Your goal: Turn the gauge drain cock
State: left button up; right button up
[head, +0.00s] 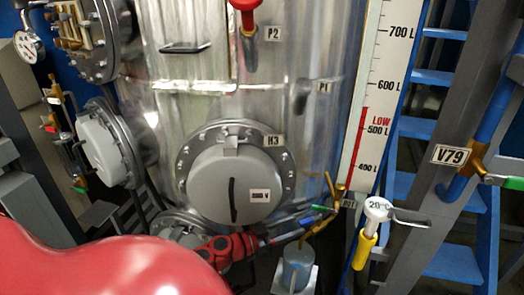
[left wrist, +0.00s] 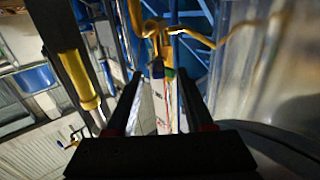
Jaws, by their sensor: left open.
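The gauge drain cock (head: 338,196) is a small brass valve at the foot of the tall level gauge, beside a small tag. A green-ended lever (head: 322,209) points left from it. My left gripper (head: 311,217) comes in from the lower left, its two dark fingers apart and reaching towards the lever. In the left wrist view the fingers of my gripper (left wrist: 158,85) are open, and the brass cock (left wrist: 160,32) shows beyond and between them. I cannot tell whether a finger touches the lever. My right gripper is not in view.
The steel vessel (head: 300,130) with its round H3 cover (head: 228,190) stands behind my arm. The level gauge (head: 375,110) rises above the cock. A white-headed thermometer (head: 376,208) stands close to the right. Blue stairs (head: 435,130) and the V79 tag (head: 452,155) are farther right.

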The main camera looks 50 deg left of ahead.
pick_arm(q)
jog(key=v, duration=1.2)
jog(key=shift+s+b, duration=0.3)
jog(key=shift+b, duration=0.1)
